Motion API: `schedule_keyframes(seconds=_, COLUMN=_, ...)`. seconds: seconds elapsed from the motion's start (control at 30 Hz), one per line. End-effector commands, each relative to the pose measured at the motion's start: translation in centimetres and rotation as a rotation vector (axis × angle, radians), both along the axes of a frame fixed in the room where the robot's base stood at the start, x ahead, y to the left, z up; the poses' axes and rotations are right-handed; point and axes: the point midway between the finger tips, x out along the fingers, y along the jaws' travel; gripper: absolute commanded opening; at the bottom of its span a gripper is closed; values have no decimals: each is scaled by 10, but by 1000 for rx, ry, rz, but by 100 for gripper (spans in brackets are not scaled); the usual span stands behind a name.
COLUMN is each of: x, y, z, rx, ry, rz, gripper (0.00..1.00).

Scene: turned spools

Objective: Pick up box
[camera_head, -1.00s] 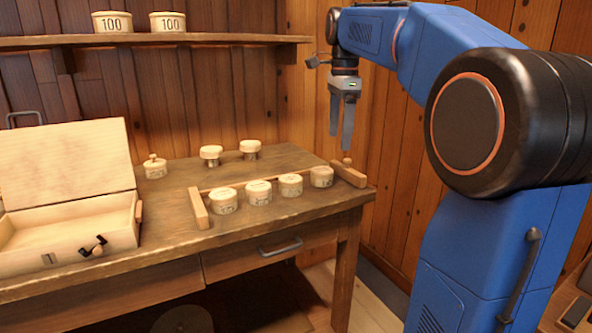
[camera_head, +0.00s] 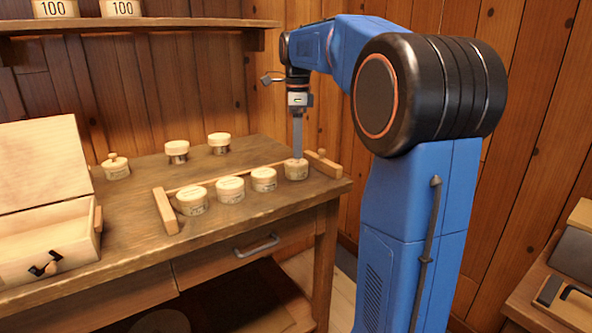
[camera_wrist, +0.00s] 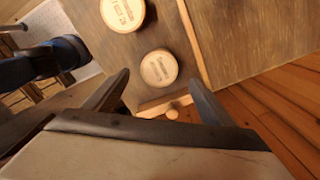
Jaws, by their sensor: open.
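Several small round wooden boxes stand in a row on the workbench, and the rightmost round box (camera_head: 296,171) is under my gripper (camera_head: 297,153). In the wrist view my gripper (camera_wrist: 160,80) is open, with its fingertips apart. The round box (camera_wrist: 158,68) shows between and just beyond them, with writing on its pale lid. Its neighbour (camera_wrist: 122,12) is cut off at the top edge. In the head view the fingers appear edge-on, close to the lid; I cannot tell whether they touch it. A larger hinged wooden box (camera_head: 45,250) stands open at the left.
A low wooden rail frame, with end blocks (camera_head: 166,211) and (camera_head: 322,163), borders the row. Two mushroom-shaped pieces (camera_head: 177,152) (camera_head: 218,143) and a knobbed pot (camera_head: 116,167) stand behind. A shelf (camera_head: 140,25) hangs above. The bench's right edge is close.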

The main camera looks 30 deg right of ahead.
Motion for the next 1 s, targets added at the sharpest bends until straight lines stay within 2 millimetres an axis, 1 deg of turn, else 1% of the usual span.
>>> schedule_keyframes(seconds=0.03, x=-1, y=0, z=-7, rx=0, ry=2, rz=0, gripper=77)
schedule_keyframes(seconds=0.1, x=0, y=0, z=-14, rx=1, ry=1, rz=0, gripper=77)
schedule_keyframes(seconds=0.27, x=0, y=0, z=-22, rx=1, ry=1, rz=0, gripper=77)
schedule_keyframes(seconds=0.37, x=0, y=1, z=-30, rx=1, ry=1, rz=1, gripper=77)
schedule_keyframes(seconds=0.5, x=0, y=4, z=-49, rx=0, ry=2, rz=0, gripper=77)
schedule_keyframes(seconds=0.63, x=0, y=4, z=-65, rx=1, ry=1, rz=0, gripper=77)
schedule_keyframes(seconds=0.77, x=1, y=4, z=-72, rx=0, ry=0, rz=0, gripper=77)
schedule_keyframes(seconds=0.97, x=1, y=4, z=-73, rx=0, ry=0, rz=0, gripper=77)
schedule_keyframes(seconds=1.0, x=1, y=4, z=-73, rx=0, ry=0, rz=0, gripper=75)
